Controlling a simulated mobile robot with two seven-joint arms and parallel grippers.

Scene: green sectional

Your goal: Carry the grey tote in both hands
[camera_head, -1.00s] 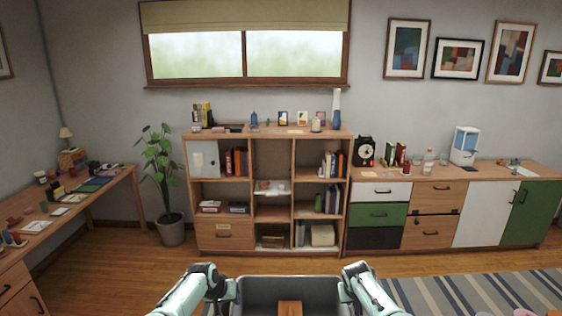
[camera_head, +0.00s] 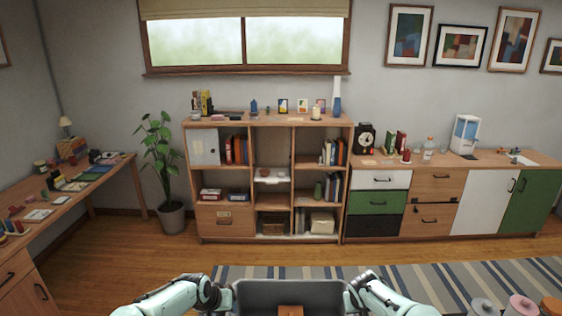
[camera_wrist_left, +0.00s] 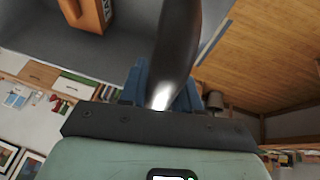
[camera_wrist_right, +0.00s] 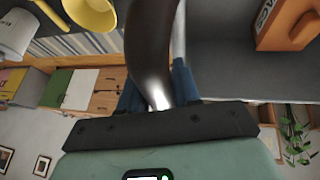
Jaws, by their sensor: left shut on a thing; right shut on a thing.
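The grey tote (camera_head: 270,288) is at the bottom centre of the head view, in front of my body, its lower part cut off by the frame edge. An orange-brown box (camera_head: 290,311) lies inside it and also shows in the left wrist view (camera_wrist_left: 90,14) and right wrist view (camera_wrist_right: 285,22). My left gripper (camera_head: 230,297) is shut on the tote's left side. My right gripper (camera_head: 350,297) is shut on its right side. In both wrist views a dark curved piece crosses between the blue fingers, and the tote's inside shows beyond it.
A striped rug (camera_head: 440,285) lies ahead and to the right. Several canisters, one pink (camera_head: 520,305), stand at the lower right corner. A bookshelf (camera_head: 270,185), a cabinet row (camera_head: 450,205) and a potted plant (camera_head: 160,160) line the back wall. A desk (camera_head: 60,205) is at left.

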